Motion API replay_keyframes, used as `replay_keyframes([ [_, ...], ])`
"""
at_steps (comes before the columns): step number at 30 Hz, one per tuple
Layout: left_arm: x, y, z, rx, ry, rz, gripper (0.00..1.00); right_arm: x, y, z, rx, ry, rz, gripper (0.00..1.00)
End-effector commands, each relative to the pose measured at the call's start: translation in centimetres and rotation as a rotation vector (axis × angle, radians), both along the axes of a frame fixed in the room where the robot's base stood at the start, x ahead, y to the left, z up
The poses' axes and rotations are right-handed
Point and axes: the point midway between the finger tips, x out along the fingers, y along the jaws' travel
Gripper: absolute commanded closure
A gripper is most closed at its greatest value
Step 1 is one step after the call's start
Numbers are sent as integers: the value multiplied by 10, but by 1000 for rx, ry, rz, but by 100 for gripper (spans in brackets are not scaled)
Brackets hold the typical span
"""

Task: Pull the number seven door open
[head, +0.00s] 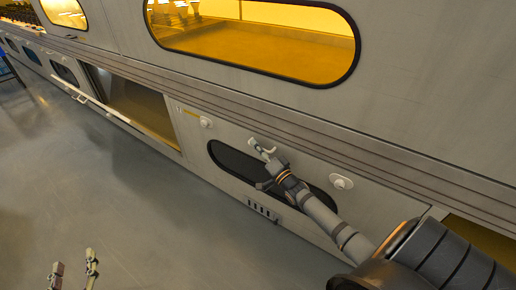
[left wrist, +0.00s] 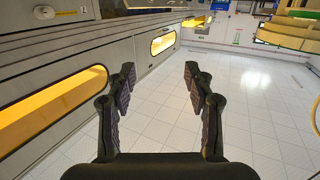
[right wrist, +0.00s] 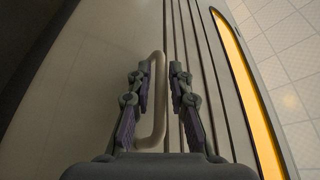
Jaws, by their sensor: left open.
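A grey lower door with a dark oval window (head: 232,160) is in the head view's middle; I cannot read a seven on it. Its pale bar handle (head: 265,150) is at the upper edge. My right gripper (head: 262,155) is at this handle. In the right wrist view the handle (right wrist: 158,95) passes between the narrowed fingers of my right gripper (right wrist: 160,85); I cannot tell whether both touch it. The door looks flush with the wall. My left gripper (head: 74,276) is open and empty, low at the left, away from the door; it also shows in the left wrist view (left wrist: 160,85).
An open compartment (head: 143,105) lies left of the door. Round white knobs (head: 206,122) sit on the wall on either side. A yellow-lit window (head: 255,40) is above. Grey floor (head: 130,205) in front is clear.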

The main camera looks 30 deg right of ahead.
Motion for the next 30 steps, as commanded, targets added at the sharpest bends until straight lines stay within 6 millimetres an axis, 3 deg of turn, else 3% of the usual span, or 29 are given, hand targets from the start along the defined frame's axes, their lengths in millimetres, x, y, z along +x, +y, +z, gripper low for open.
replay_keyframes([
  [1,0,0,0,0,0,0,47,0,0,0,0,0,0,87],
  [4,0,0,0,0,1,0,47,0,0,0,0,0,0,100],
  [20,0,0,0,0,0,0,47,-1,2,-1,-4,-2,0,100],
  [26,1,0,3,1,-18,1,47,-5,14,-3,-31,-14,1,100],
  [30,3,1,15,2,-68,3,47,-9,27,-5,-66,-29,0,100],
])
